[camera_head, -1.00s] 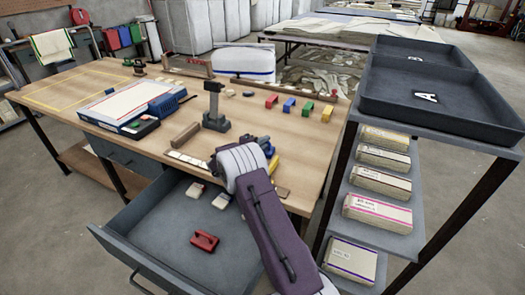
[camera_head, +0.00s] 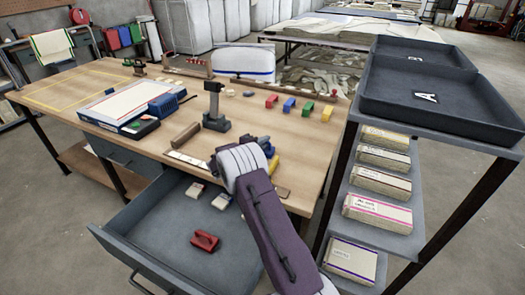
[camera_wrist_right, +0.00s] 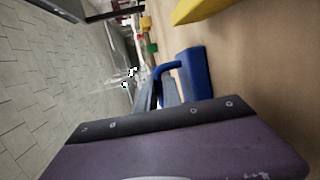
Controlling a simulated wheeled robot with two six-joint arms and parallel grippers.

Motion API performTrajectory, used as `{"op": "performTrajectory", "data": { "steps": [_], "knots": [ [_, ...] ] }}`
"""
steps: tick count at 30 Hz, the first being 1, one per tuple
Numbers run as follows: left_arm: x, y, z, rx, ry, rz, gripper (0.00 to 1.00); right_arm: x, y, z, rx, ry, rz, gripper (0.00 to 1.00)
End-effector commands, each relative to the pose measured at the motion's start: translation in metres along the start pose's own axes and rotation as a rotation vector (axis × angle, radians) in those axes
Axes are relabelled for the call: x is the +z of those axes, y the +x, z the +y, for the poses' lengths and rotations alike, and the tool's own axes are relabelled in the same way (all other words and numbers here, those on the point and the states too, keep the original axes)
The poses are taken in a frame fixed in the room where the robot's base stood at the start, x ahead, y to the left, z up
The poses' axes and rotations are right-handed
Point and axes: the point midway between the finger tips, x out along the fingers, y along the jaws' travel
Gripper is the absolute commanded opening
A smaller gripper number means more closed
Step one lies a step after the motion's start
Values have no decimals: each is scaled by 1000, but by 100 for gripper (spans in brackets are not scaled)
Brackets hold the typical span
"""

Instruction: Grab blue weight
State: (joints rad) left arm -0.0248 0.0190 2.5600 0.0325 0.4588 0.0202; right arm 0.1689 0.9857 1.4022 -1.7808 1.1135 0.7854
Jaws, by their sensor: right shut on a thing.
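The blue weight (camera_wrist_right: 193,76), a block with a looped handle, shows in the right wrist view. My right gripper (camera_wrist_right: 166,92) is shut on its handle, with the grey fingers around it. In the head view my right arm reaches in from the bottom to the workbench's front edge. The blue weight (camera_head: 266,147) shows there only partly, just beyond my grey wrist, which hides the fingers. A yellow weight (camera_head: 272,163) lies close beside it and also shows at the top of the right wrist view (camera_wrist_right: 195,10). My left gripper is not in view.
The open drawer (camera_head: 150,235) below holds a red weight (camera_head: 205,241) and pale items. A grey stand (camera_head: 216,122) is on the workbench (camera_head: 235,135) to the left. Several coloured blocks (camera_head: 289,104) line the back. A shelf rack (camera_head: 345,150) stands close on the right.

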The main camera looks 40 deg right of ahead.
Motion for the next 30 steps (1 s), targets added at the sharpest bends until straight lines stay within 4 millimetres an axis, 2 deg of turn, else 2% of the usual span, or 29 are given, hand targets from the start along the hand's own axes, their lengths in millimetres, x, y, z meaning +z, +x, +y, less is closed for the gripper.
{"op": "performTrajectory", "data": {
  "steps": [13, 22, 30],
  "knots": [
    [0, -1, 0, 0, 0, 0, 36, 0, -1, 9, 5, 3, 0, 0],
    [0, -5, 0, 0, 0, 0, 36, 1, -8, 44, 6, 6, 1, 0],
    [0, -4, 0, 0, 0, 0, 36, 24, -44, 60, 5, 4, 2, 0]
  ]
}}
